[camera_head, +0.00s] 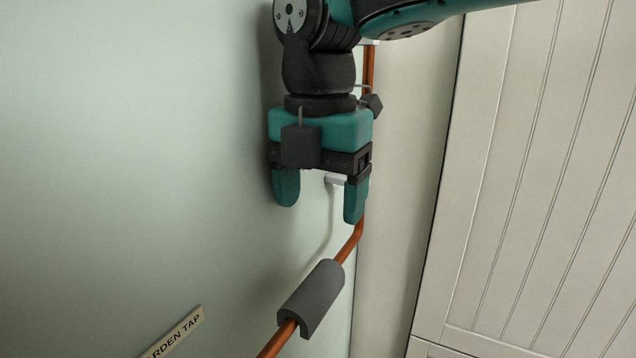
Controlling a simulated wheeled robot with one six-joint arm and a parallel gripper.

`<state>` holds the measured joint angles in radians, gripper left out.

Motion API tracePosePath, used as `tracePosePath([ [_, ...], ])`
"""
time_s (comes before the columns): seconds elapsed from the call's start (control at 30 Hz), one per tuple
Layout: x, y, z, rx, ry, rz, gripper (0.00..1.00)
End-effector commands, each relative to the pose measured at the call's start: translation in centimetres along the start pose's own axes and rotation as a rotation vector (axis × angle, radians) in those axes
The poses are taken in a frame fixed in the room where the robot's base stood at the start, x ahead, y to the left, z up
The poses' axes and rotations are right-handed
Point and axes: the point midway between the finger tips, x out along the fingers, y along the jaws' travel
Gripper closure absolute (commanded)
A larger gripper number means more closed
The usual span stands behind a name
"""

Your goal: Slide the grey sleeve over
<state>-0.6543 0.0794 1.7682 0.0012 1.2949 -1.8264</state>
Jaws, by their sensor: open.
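The grey sleeve (310,298) sits around the copper pipe (349,245) in the lower middle of the head view, on the slanting stretch below the pipe's bend. Bare copper shows at both of its ends, and a slot shows at its lower end. My gripper (321,205) is open with its fingers pointing down, above the sleeve and apart from it. The right finger overlaps the pipe just above the bend in the picture; I cannot tell whether it touches. Nothing is held between the fingers.
A white pipe clip (336,180) shows between my fingers. A sign (176,335) reading "RDEN TAP", cut off by the frame, is on the pale green wall (130,150) at lower left. A panelled cream door (540,190) stands at the right.

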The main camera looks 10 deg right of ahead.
Motion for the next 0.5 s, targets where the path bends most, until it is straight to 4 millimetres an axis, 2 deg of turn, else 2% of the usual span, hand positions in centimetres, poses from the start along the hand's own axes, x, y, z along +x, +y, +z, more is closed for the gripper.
tracePosePath([
  [0.27,1.1,-0.1,0.1,0.003,0.001,-0.002,0.26],
  [0.5,5.2,-0.1,-0.1,0.002,0.002,-0.005,0.26],
])
